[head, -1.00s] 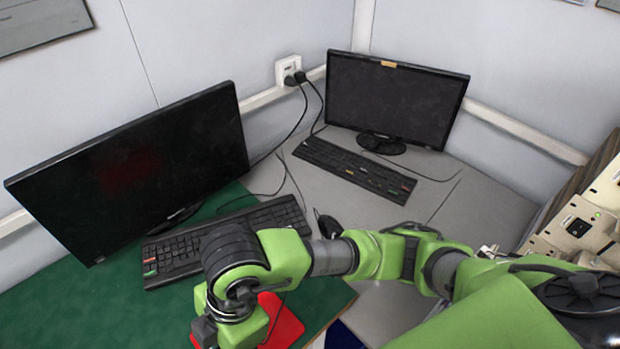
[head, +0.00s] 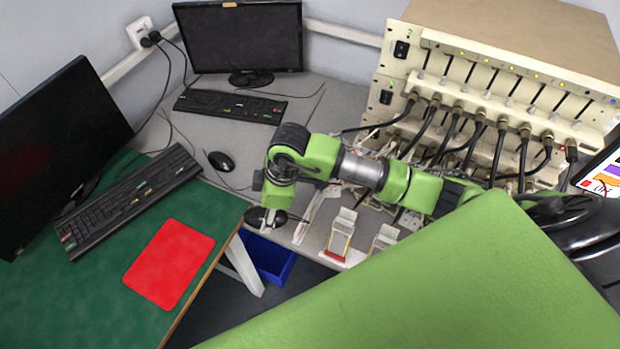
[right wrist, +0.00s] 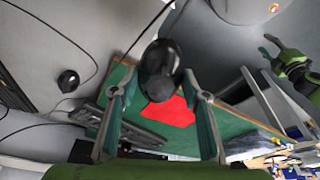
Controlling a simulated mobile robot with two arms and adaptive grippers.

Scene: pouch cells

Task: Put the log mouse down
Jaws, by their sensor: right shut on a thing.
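A black mouse (right wrist: 160,70) is between the two fingers of my right gripper (right wrist: 158,92), which is shut on it. In the head view the held mouse (head: 257,218) shows dark under my right gripper (head: 266,222), by the front edge of the grey desk. I cannot tell whether it touches anything below. A second black mouse (head: 221,161) lies on the grey desk (head: 322,105). A red mat (head: 170,263) lies bare on the green desk (head: 85,300). A green arm part (right wrist: 292,62), likely my left gripper, shows at the right of the wrist view; its jaws are unclear.
A keyboard (head: 125,198) and monitor (head: 62,150) stand on the green desk. Another keyboard (head: 230,105) and monitor (head: 240,40) stand on the grey desk. A cream cabinet (head: 480,75) with many cables is at the right. A blue bin (head: 270,258) sits below the desks' gap.

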